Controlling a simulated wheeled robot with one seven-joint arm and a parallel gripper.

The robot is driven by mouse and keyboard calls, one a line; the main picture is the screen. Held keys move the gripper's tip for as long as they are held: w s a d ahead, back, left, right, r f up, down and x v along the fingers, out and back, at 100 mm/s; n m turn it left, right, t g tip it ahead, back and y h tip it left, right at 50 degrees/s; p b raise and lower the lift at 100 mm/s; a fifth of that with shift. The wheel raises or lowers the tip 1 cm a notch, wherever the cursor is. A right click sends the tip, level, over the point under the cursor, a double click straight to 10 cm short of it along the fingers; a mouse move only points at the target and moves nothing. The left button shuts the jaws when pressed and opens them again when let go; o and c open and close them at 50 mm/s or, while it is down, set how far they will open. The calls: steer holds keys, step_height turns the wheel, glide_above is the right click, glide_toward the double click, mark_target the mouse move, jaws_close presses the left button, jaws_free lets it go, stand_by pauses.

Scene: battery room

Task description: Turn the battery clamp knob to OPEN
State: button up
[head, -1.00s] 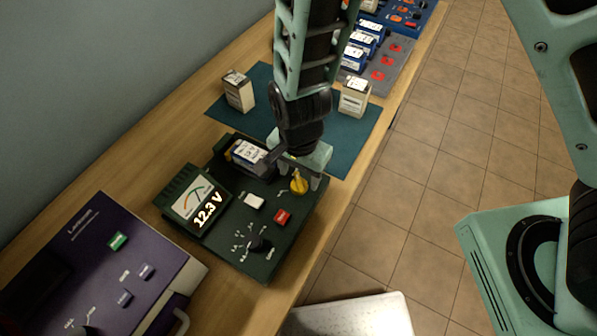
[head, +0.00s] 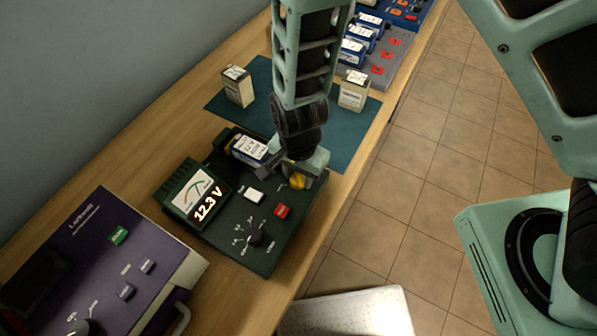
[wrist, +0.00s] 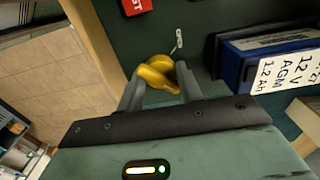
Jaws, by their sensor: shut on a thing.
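The yellow clamp knob (head: 297,181) is on the dark green tester (head: 222,226), near its right edge. In the wrist view the knob (wrist: 158,74) sits between the two grey fingers of my gripper (wrist: 160,88). My gripper (head: 303,178) is shut on the knob, partly hiding it in the head view. A small white mark (wrist: 179,39) is on the panel beside the knob. A blue and white battery (head: 250,149) lies in the tester's holder, and its label also shows in the wrist view (wrist: 285,62). The meter display (head: 207,204) reads 12.3 V.
A red button (head: 282,211), a white button (head: 253,195) and a black dial (head: 255,238) are on the tester. Two boxed batteries (head: 238,87) (head: 354,91) stand on the teal mat (head: 260,82). A purple device (head: 140,236) is at lower left. Tiled floor lies right.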

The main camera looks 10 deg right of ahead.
mark_target(299, 175)
steer(key=shift+n, duration=0.3)
steer(key=n, duration=0.3)
steer(key=shift+n, duration=0.3)
steer(key=n+b, duration=0.1)
steer(key=n, duration=0.3)
steer(key=shift+n, duration=0.3)
steer(key=n+b, duration=0.1)
steer(key=n, duration=0.3)
steer(key=n+b, duration=0.1)
steer(key=n, duration=0.4)
steer(key=o, duration=1)
steer(key=shift+r, duration=0.1)
step_height(299, 175, up, 17)
steer(key=b, duration=0.2)
steer(key=shift+r, duration=0.15)
